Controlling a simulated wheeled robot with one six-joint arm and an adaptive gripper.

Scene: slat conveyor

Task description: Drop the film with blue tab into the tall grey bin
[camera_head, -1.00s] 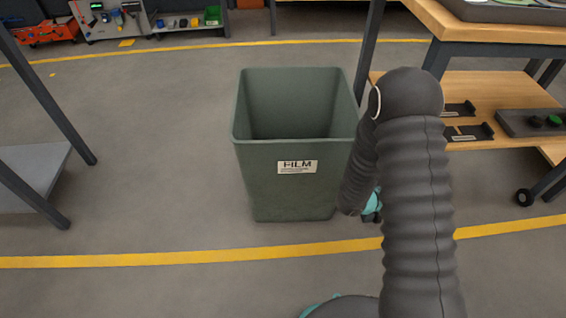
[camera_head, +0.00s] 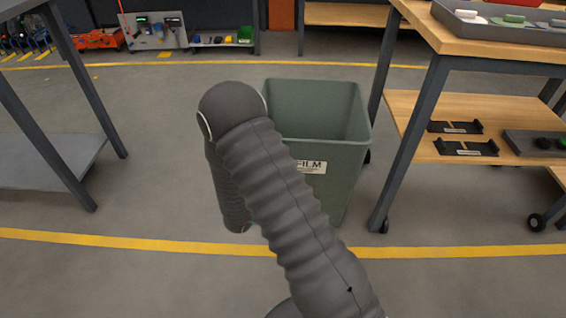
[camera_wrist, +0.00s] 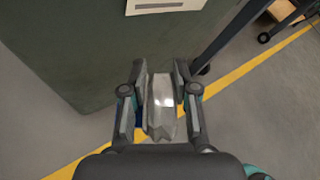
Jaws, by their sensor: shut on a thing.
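The tall grey-green bin (camera_head: 345,150) labelled FILM stands on the floor beyond my arm in the head view. Its open top faces up, and my arm covers its left front. In the wrist view the bin's side (camera_wrist: 75,50) and part of its white label fill the upper left. My gripper (camera_wrist: 160,100) is shut on a shiny, crinkled silvery film (camera_wrist: 162,105), in front of the bin's outer wall. A bit of dark blue shows at the left finger; I cannot tell if it is the tab. The head view hides the gripper behind my arm.
A wheeled wooden workbench (camera_head: 470,50) with trays stands close to the bin's right. A grey shelf table (camera_head: 60,160) is at the left. A yellow floor line (camera_head: 130,242) runs in front of the bin. Open floor lies between the left table and the bin.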

